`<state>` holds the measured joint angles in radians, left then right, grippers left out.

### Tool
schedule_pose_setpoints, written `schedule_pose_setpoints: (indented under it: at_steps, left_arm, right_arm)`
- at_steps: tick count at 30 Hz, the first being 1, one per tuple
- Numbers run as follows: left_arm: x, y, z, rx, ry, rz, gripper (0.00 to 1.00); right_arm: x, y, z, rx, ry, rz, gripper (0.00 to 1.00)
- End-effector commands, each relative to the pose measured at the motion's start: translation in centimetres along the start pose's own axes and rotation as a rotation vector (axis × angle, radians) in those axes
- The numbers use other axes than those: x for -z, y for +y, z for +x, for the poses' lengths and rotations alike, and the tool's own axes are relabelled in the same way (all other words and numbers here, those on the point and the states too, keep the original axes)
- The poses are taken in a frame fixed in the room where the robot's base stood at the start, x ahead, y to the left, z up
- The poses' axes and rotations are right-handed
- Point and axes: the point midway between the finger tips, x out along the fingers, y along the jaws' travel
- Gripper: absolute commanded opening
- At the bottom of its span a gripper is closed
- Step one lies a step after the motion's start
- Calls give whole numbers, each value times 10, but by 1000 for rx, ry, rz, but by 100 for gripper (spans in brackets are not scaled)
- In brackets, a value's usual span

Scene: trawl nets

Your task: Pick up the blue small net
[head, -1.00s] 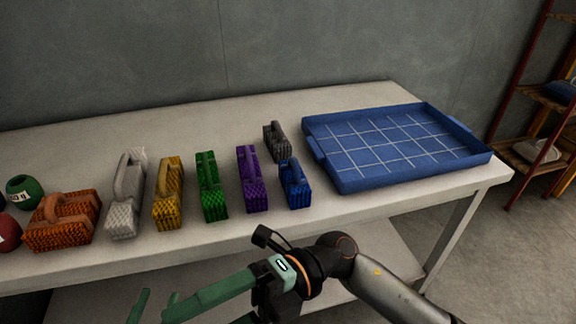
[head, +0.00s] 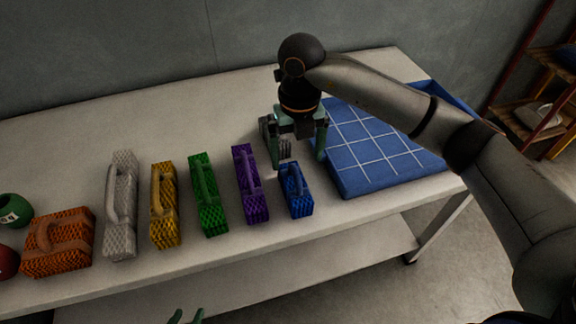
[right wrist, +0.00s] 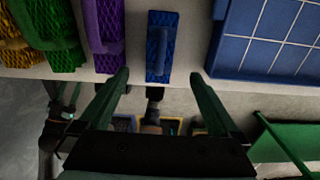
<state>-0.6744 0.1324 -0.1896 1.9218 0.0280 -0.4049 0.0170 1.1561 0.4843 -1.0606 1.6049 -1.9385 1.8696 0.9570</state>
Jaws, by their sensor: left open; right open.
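The blue small net (head: 297,190) stands on the table, left of the blue tray, with a handle along its top. My right gripper (head: 299,158) is open and empty, pointing down. In the head view it shows just behind and above the blue net. In the right wrist view the blue small net (right wrist: 160,48) lies ahead of the gap between the fingertips (right wrist: 159,76), untouched.
A purple net (head: 250,185) stands close left of the blue one. Green (head: 207,195), yellow (head: 164,205), white (head: 120,205) and orange (head: 58,242) nets continue leftward. The gridded blue tray (head: 350,187) is close right.

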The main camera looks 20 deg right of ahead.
Motion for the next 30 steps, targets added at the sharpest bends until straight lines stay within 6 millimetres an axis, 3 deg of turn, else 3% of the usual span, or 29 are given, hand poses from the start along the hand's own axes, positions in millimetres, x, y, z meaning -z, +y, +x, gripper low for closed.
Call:
schedule_pose_setpoints:
  at_steps: [5, 12, 20, 30]
  left_arm:
    - [-1, 0, -1, 0, -4, -2, 50]
    - [0, -1, -2, 2, -2, -2, 50]
    - [1, -1, -3, 3, -1, -1, 50]
    - [3, -2, -5, 6, 2, -1, 50]
  right_arm:
    - [0, -1, 16, 5, 1, 5, 98]
    - [0, -1, 59, 5, 2, 4, 98]
    - [1, -1, 80, 4, -1, 2, 98]
    - [4, 1, 123, 2, -1, 1, 98]
